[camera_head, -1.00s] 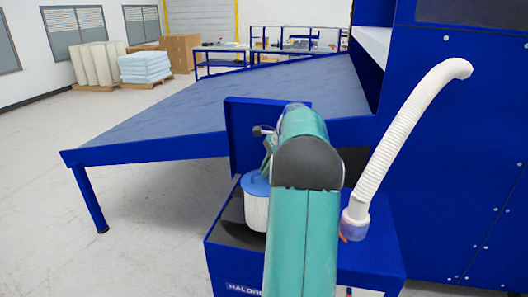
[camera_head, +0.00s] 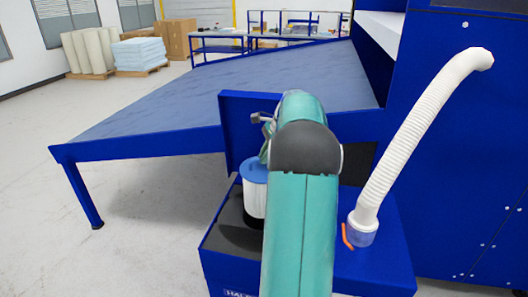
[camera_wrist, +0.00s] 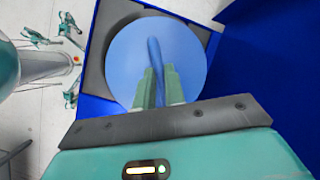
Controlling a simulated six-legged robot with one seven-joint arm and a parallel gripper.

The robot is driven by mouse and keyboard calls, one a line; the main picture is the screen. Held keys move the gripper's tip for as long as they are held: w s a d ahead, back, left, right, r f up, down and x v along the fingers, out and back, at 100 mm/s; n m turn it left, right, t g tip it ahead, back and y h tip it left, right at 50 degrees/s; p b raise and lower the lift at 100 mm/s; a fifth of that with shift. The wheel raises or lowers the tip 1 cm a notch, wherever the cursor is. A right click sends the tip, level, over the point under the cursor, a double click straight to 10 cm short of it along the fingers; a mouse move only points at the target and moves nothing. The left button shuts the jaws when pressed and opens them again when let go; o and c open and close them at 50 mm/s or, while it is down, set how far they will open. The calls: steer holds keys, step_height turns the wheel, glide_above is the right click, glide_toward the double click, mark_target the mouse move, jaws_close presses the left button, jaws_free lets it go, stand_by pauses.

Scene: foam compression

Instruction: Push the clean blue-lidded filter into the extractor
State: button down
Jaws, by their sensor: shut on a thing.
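The filter (camera_head: 255,202) has a white pleated body and a round blue lid (camera_head: 254,172). It stands upright at the back left of the low blue extractor box (camera_head: 378,268), partly behind my arm. Its lower end meets a dark area there; I cannot tell how deep it sits. In the wrist view the lid (camera_wrist: 129,57) fills the middle, with a raised blue ridge across it. My gripper (camera_wrist: 157,82) is shut on that ridge from above. In the head view my arm hides the gripper.
An upright blue panel (camera_head: 233,120) stands behind the filter. A white hose (camera_head: 425,125) runs from a tall blue cabinet (camera_head: 460,170) to the box's right side. An orange piece (camera_head: 347,236) lies beside the hose end. A large sloping table (camera_head: 220,105) is behind.

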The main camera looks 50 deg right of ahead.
mark_target(261, 168)
steer(key=shift+w, duration=0.3)
steer(key=shift+a, duration=0.25)
steer(key=shift+s+d+f, duration=0.1)
steer(key=shift+s+f, duration=0.05)
steer(key=shift+s, duration=0.1)
steer(key=shift+d+f, duration=0.1)
steer(key=shift+f, duration=0.35)
steer(key=shift+w+f, duration=0.1)
steer(key=shift+f, duration=1.45)
steer(key=shift+w+a, duration=0.1)
steer(key=shift+a, duration=0.1)
